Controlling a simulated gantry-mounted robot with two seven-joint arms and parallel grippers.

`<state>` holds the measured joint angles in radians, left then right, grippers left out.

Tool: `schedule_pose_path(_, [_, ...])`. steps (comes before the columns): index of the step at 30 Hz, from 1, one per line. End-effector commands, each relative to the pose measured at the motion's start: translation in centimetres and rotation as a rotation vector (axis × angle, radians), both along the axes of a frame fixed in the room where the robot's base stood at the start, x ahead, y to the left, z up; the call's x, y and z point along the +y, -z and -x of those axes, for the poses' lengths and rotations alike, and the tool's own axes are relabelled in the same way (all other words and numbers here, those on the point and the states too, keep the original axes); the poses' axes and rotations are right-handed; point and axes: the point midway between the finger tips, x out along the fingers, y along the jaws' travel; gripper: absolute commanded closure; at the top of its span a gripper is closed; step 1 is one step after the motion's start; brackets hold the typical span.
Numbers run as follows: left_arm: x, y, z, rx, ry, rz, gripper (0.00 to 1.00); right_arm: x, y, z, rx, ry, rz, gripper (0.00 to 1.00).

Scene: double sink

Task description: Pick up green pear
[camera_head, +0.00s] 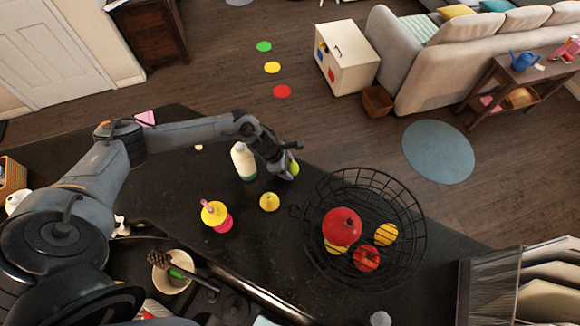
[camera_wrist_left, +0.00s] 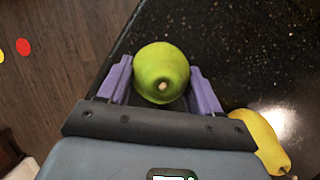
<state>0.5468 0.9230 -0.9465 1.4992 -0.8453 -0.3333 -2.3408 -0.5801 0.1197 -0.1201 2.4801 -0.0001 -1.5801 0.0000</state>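The green pear (camera_head: 294,168) is at my left gripper (camera_head: 287,172), by the counter's far edge. In the left wrist view, the pear (camera_wrist_left: 162,73) sits between the two purple fingers of my left gripper (camera_wrist_left: 160,85), end towards the camera. The fingers lie against both its sides with no clear gap, so the gripper looks shut on it. Whether the pear touches the counter cannot be told. My right gripper is not in view.
A white bottle (camera_head: 244,161) stands just left of the gripper. A yellow pear (camera_head: 269,202) and a yellow-and-pink cup (camera_head: 215,214) are nearer. A black wire basket (camera_head: 410,205) to the right holds several fruits. The dark counter (camera_head: 250,260) has free room between them.

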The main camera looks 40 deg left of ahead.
Motion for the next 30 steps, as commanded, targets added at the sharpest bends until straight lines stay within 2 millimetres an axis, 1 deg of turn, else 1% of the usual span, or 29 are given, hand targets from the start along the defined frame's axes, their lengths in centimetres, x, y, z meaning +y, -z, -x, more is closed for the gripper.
schedule_pose_path(1, [0.0, 0.0, 0.0, 0.000, 0.000, 0.000, 0.55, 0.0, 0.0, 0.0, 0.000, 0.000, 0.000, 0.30])
schedule_pose_path(4, [0.0, 0.0, 0.0, 0.000, 0.000, 0.000, 0.71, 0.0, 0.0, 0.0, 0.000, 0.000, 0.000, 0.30])
schedule_pose_path(12, [0.0, -0.1, -0.1, -0.001, 0.000, 0.000, 0.71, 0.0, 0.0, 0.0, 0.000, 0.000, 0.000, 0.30])
schedule_pose_path(17, [0.0, -0.7, -0.1, -0.003, -0.001, 0.000, 0.71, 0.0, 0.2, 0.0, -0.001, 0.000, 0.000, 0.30])
schedule_pose_path(20, [0.1, -1.6, -0.1, -0.003, 0.001, -0.002, 0.71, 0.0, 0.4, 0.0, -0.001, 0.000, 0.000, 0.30])
schedule_pose_path(25, [0.1, -4.5, -0.1, -0.005, 0.001, -0.002, 0.71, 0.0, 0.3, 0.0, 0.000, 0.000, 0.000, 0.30])
schedule_pose_path(27, [-1.7, -5.2, 0.5, -0.003, 0.007, 0.003, 0.71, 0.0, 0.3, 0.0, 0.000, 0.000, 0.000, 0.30])
schedule_pose_path(30, [-3.8, -6.5, 1.2, -0.004, 0.006, 0.003, 0.71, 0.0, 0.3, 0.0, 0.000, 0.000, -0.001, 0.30])
